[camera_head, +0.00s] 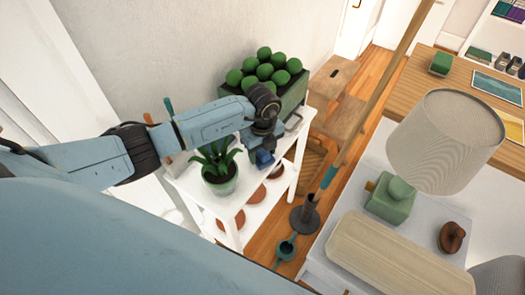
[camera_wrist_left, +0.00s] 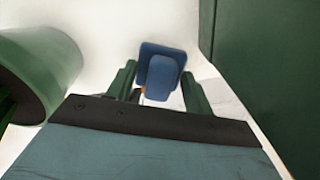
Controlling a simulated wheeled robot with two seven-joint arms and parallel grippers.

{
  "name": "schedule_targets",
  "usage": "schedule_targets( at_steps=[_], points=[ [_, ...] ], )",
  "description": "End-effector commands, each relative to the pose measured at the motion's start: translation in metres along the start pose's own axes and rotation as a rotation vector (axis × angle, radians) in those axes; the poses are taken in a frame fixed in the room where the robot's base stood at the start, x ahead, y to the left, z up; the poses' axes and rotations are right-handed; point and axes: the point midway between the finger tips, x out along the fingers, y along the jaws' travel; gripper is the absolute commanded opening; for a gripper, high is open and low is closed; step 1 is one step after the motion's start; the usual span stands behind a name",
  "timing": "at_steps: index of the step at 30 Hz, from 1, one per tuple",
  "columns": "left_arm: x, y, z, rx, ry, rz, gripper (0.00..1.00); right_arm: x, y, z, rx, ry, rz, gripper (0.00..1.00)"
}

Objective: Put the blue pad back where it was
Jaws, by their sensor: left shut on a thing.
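The blue pad (camera_head: 264,158) is at the end of my left gripper (camera_head: 262,148), above the top of the white shelf unit (camera_head: 205,205), between the potted plant and the long green planter. In the left wrist view the blue pad (camera_wrist_left: 162,65) sits between the two green fingers of my left gripper (camera_wrist_left: 158,88), which is shut on it. The white surface shows behind the pad. I cannot tell whether the pad touches the shelf top. My right gripper is in neither view.
A potted plant (camera_head: 219,169) stands close by on the shelf; its green pot fills the left of the wrist view (camera_wrist_left: 40,70). The green planter (camera_head: 292,98) with round green plants stands behind. A lamp (camera_head: 445,140) and a grey table (camera_head: 345,205) are at the right.

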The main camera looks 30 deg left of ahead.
Motion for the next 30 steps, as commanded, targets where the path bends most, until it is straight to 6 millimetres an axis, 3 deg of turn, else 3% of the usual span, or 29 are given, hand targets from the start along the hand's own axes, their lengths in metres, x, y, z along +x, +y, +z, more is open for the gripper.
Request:
schedule_targets(
  at_steps=[2, 3, 8, 20, 30],
  points=[
    [0.003, 0.0, 0.0, 0.0, 0.0, 0.0, 0.27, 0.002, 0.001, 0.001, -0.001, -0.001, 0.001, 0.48],
    [0.004, 0.0, 0.0, 0.0, 0.0, 0.0, 0.53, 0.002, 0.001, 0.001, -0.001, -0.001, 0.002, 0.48],
    [0.003, 0.0, 0.0, -0.001, 0.0, 0.0, 0.73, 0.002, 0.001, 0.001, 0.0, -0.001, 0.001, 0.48],
    [-0.007, 0.0, 0.001, 0.0, -0.001, -0.001, 0.73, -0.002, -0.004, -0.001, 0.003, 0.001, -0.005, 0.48],
    [-0.077, -0.001, 0.001, 0.001, -0.002, -0.003, 0.73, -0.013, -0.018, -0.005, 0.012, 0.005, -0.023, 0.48]
  ],
)
